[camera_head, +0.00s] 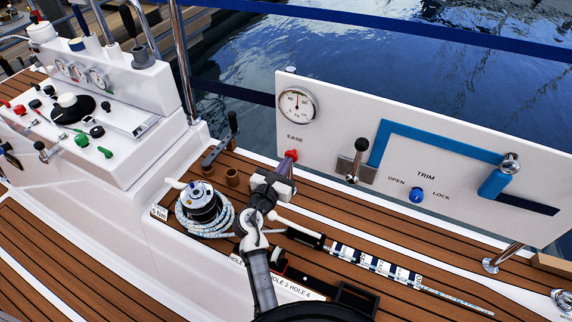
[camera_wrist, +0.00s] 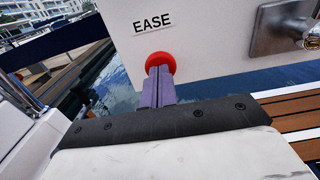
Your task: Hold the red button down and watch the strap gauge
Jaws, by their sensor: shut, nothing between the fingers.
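The red button (camera_head: 292,153) sits below the EASE label on the white panel. It also shows in the wrist view (camera_wrist: 161,58), its lower part covered by my fingers. My gripper (camera_head: 285,164) is shut and empty, its two purple fingers side by side in the wrist view (camera_wrist: 159,74). The fingertips are at the button face and seem to touch it; how far it is pressed I cannot tell. The round white gauge (camera_head: 297,105) is above the button. Its needle points roughly straight up; its numbers are too small to read.
Right of the button are a black-knobbed lever (camera_head: 354,160), a blue TRIM track (camera_head: 425,140) and a blue knob (camera_head: 417,195). A winch with rope (camera_head: 203,206) stands at left on the teak deck. A striped rod (camera_head: 375,262) lies right of my arm.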

